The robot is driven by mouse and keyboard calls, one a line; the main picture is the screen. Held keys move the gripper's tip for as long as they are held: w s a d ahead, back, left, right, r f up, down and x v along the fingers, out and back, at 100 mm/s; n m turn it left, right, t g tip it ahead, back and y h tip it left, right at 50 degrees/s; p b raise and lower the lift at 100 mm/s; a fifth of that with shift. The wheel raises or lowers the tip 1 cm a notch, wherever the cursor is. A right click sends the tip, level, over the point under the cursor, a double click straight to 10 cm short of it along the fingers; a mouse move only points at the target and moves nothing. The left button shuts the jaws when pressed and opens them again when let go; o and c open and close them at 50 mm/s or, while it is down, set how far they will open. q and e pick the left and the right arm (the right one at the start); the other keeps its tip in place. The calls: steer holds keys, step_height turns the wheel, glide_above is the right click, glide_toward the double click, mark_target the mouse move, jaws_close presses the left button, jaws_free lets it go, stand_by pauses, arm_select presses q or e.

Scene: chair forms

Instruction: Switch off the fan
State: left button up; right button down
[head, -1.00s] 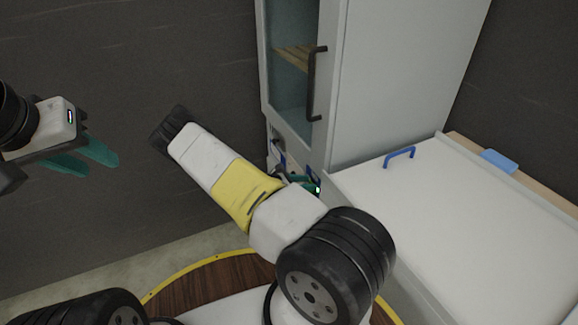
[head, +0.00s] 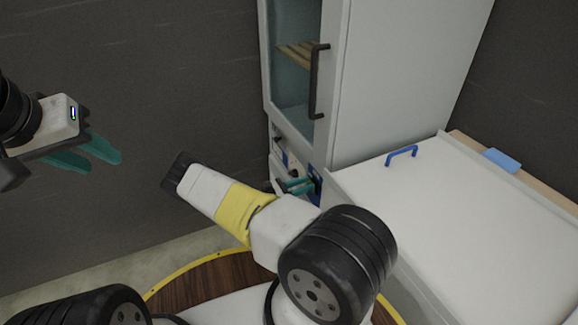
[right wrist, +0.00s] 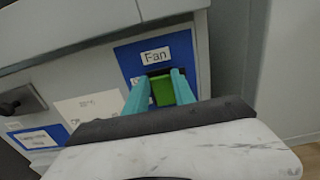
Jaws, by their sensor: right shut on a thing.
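The fan switch is a green rocker (right wrist: 162,91) under a "Fan" label (right wrist: 155,56) on a blue plate (right wrist: 184,48) in the right wrist view. My right gripper (right wrist: 165,78) has its teal fingers on either side of the green switch, shut on it. In the head view the right gripper (head: 297,186) is at the panel low on the cabinet front; the switch itself is hidden there. My left gripper (head: 102,163) is open and empty at the left, far from the cabinet.
The tall grey cabinet (head: 395,80) has a glass door with a dark handle (head: 316,85) above the panel. A black knob (right wrist: 10,107) and other labels are beside the switch. A white surface with a blue handle (head: 402,153) stands at the right.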

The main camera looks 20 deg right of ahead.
steer(key=c, duration=1)
jaws_free()
steer(key=shift+c, duration=0.2)
steer(key=shift+a, duration=0.1)
steer(key=a, duration=0.7)
steer(key=shift+s+a, duration=0.3)
